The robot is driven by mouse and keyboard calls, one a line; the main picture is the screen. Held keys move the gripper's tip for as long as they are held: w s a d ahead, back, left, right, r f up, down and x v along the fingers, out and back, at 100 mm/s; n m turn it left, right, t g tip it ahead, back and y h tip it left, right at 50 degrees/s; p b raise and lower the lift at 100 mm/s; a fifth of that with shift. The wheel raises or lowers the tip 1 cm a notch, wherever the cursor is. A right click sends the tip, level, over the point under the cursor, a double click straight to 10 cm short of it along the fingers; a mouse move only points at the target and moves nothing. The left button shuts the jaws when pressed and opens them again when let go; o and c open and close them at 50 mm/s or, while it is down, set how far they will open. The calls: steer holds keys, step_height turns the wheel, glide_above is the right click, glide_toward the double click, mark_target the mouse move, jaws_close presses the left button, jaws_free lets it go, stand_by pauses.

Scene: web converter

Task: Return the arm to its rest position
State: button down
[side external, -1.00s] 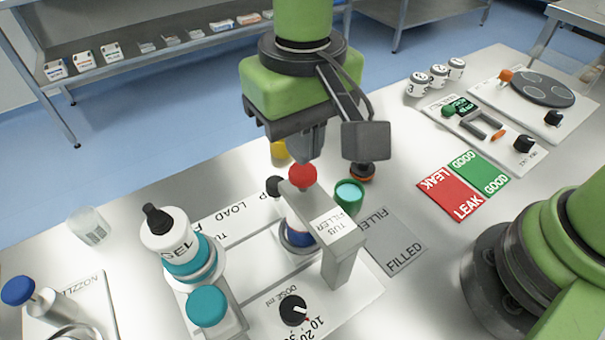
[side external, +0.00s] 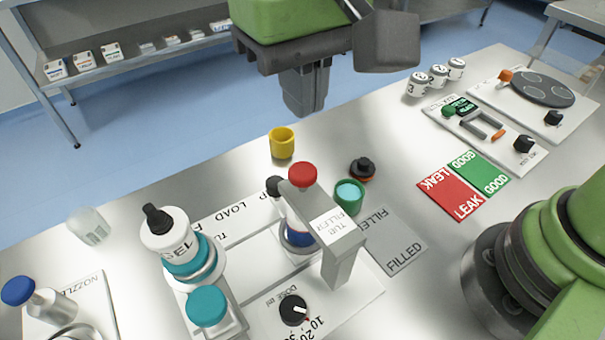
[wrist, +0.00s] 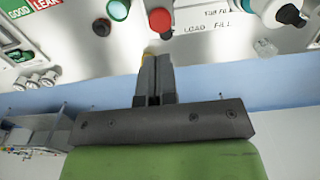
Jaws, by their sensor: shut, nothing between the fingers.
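My gripper (side external: 306,112) is shut and empty, hanging above the table's far edge behind the yellow cup. It also shows in the wrist view (wrist: 154,60) with its two fingers together. My green arm rises out of the top of the side view.
The filling station (side external: 265,285) with a red knob (side external: 302,174) stands in front. A yellow cup (side external: 282,143), a black knobbed part (side external: 362,169) and a green cup (side external: 348,196) stand near it. A red and green LEAK/GOOD mat (side external: 465,185) lies right. A shelf (side external: 120,50) stands behind.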

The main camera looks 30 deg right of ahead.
steer(key=s+d+r+m+t+y, duration=0.1)
steer(key=s+d+r+m+t, duration=0.1)
steer(key=s+d, duration=0.3)
steer(key=s+d+r+m+t+y, duration=0.1)
steer(key=s+d+r+t, duration=0.4)
steer(key=d, duration=0.8)
steer(key=shift+s+d+m, duration=0.35)
steer(key=shift+d+m, duration=0.05)
steer(key=shift+m, duration=0.1)
